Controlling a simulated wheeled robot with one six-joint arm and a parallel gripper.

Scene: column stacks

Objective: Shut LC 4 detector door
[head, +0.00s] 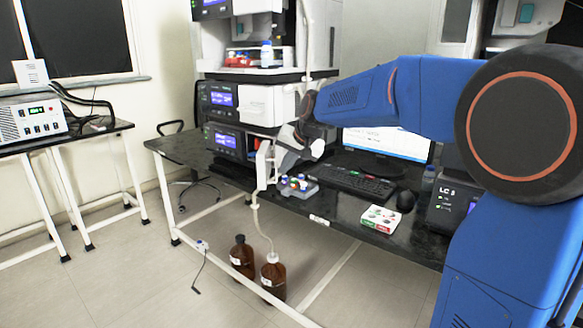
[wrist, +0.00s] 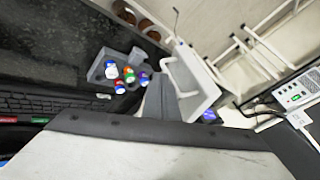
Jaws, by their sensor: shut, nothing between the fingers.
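The detector door (head: 265,165) is a white panel with a handle, standing open at the front of the lower module (head: 226,141) in the middle stack. Part of the module's opening shows dark and red beside it. No LC 4 label is readable. In the wrist view the door (wrist: 204,92) shows its pale face and loop handle. My gripper (head: 287,153) is just right of the door in the head view, shut and empty. In the wrist view my gripper (wrist: 160,100) is a grey wedge close beside the door; whether they touch I cannot tell.
A small tray with coloured-cap vials (wrist: 120,72) sits on the black bench near the door. A keyboard (head: 352,183), mouse (head: 405,200) and white box (head: 381,219) lie to the right. Brown bottles (head: 273,277) stand on the floor below.

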